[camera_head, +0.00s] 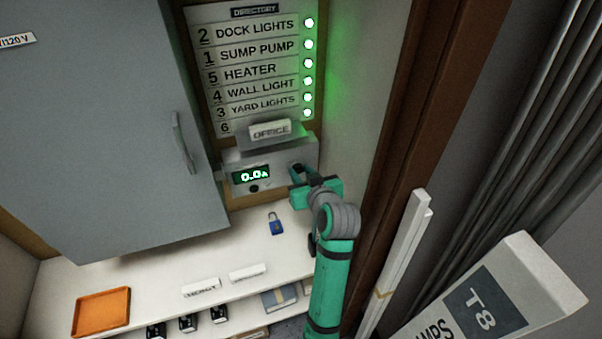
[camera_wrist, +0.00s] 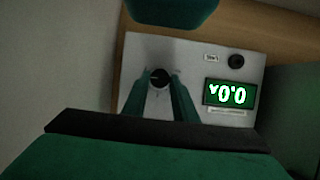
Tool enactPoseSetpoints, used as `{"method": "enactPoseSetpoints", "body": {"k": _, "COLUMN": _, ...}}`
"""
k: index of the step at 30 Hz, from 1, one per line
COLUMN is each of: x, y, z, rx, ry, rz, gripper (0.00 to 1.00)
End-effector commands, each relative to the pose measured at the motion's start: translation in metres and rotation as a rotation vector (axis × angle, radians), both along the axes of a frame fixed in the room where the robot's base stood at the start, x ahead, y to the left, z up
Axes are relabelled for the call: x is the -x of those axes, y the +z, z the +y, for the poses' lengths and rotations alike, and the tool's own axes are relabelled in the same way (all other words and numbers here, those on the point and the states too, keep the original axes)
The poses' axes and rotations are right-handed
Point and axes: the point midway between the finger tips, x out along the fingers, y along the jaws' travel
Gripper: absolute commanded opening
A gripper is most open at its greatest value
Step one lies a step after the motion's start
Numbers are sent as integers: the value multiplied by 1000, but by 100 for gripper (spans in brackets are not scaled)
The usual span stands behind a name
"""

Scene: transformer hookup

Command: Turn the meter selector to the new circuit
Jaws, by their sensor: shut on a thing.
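The meter is a light grey box (camera_head: 238,160) on the wall below the directory board, with a green display (camera_head: 251,175) reading 0.0 A. In the wrist view its panel (camera_wrist: 190,60) appears upside down, with the display (camera_wrist: 229,93) at the right. The selector is a dark round knob (camera_wrist: 160,78) with a pale pointer mark, left of the display in that view. My gripper (camera_head: 298,172) is at the right side of the meter's front. In the wrist view the fingers of my gripper (camera_wrist: 160,84) are shut on the knob, one on each side. The fingers hide part of it.
The directory (camera_head: 255,70) lists several circuits with green lamps lit beside them. A grey cabinet door (camera_head: 110,120) stands at the left. A blue padlock (camera_head: 276,224), loose labels (camera_head: 202,288) and an orange tray (camera_head: 101,312) lie on the shelf below. A brown post (camera_head: 400,130) is close at right.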

Motion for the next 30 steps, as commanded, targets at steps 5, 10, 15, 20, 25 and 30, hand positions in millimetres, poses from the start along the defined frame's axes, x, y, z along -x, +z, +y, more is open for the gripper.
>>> {"method": "enactPoseSetpoints", "body": {"k": 5, "x": 0, "y": -2, "z": 2, "rx": 0, "ry": 3, "rz": 4, "gripper": 3}}
{"method": "enactPoseSetpoints", "body": {"k": 10, "x": 0, "y": -2, "z": 1, "rx": 1, "ry": 3, "rz": 3, "gripper": 44}}
{"method": "enactPoseSetpoints", "body": {"k": 15, "x": 0, "y": -1, "z": 1, "rx": 1, "ry": 1, "rz": 2, "gripper": 44}}
{"method": "enactPoseSetpoints", "body": {"k": 20, "x": 4, "y": 1, "z": -1, "rx": 1, "ry": 0, "rz": 0, "gripper": 44}}
{"method": "enactPoseSetpoints", "body": {"k": 25, "x": 23, "y": 9, "z": -8, "rx": 2, "ry": -1, "rz": -1, "gripper": 44}}
{"method": "enactPoseSetpoints", "body": {"k": 30, "x": 47, "y": 19, "z": -15, "rx": 1, "ry": 0, "rz": 1, "gripper": 44}}
